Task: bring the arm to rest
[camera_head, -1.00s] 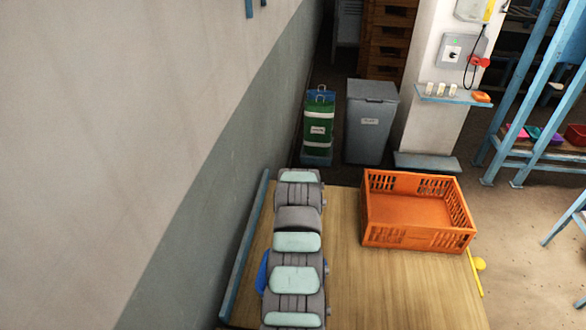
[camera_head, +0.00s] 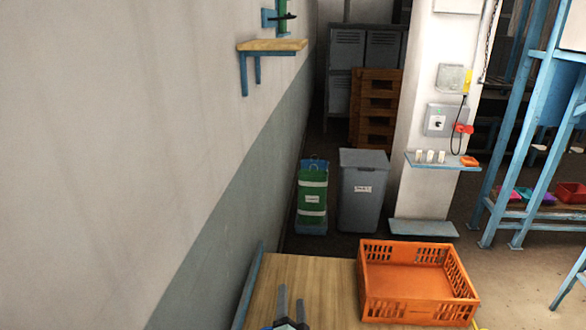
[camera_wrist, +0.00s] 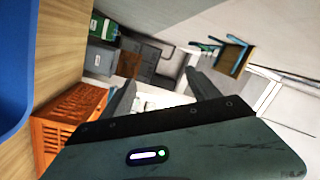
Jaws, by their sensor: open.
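My gripper (camera_head: 291,303) shows at the bottom edge of the head view, over the wooden table (camera_head: 318,285). Its two grey fingers point up in the picture. In the wrist view my gripper (camera_wrist: 160,98) has its two dark fingers spread well apart, with nothing between them. Most of my arm is out of the head view.
An orange crate (camera_head: 411,310), empty where its inside shows, stands on the table right of my gripper. A wall (camera_head: 190,120) with a small shelf (camera_head: 272,45) runs along the left. A grey bin (camera_head: 363,195) and a green sack (camera_head: 312,195) stand beyond the table.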

